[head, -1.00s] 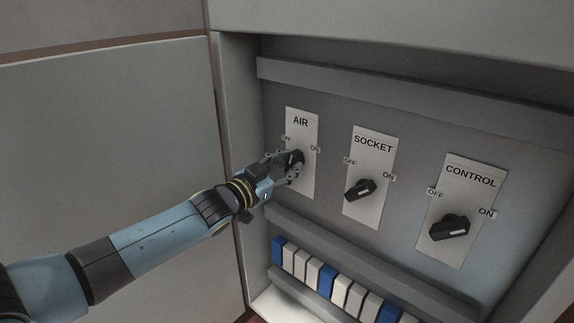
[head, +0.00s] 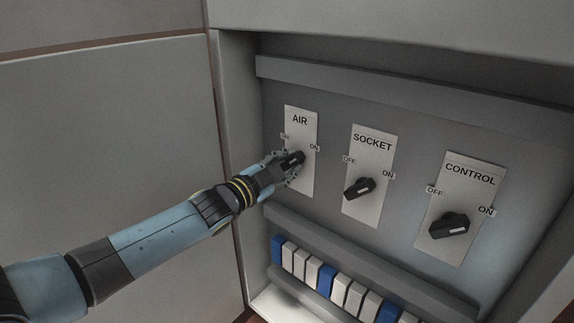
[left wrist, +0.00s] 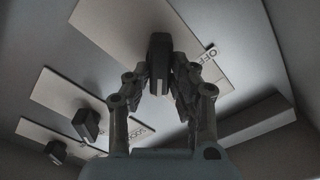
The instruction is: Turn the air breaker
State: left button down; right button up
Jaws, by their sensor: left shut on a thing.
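The air breaker is a black rotary knob (head: 293,159) on a white plate labelled AIR (head: 301,121), with OFF at its left and ON at its right. My left gripper (head: 283,167) is shut on this knob, with its fingers on either side. In the left wrist view, the black knob (left wrist: 159,50) stands between the two fingertips (left wrist: 159,81), and an OFF label (left wrist: 211,50) shows beside it. In the head view the fingers hide part of the knob, so its exact angle is hard to tell. My right gripper is not in view.
To the right are the SOCKET knob (head: 360,188) and the CONTROL knob (head: 449,226) on their own plates. A row of blue and white switches (head: 326,278) lies below a grey rail (head: 370,258). The cabinet's side wall (head: 231,150) stands left of the recess.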

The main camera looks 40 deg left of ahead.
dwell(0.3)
pick_arm(q)
jog(key=c, duration=1.2)
grip_release()
jog(key=shift+o, duration=0.2)
jog(key=shift+s, duration=0.2)
jog(key=s, duration=1.1)
jog(key=shift+s+a, duration=0.35)
jog(key=shift+a, duration=0.1)
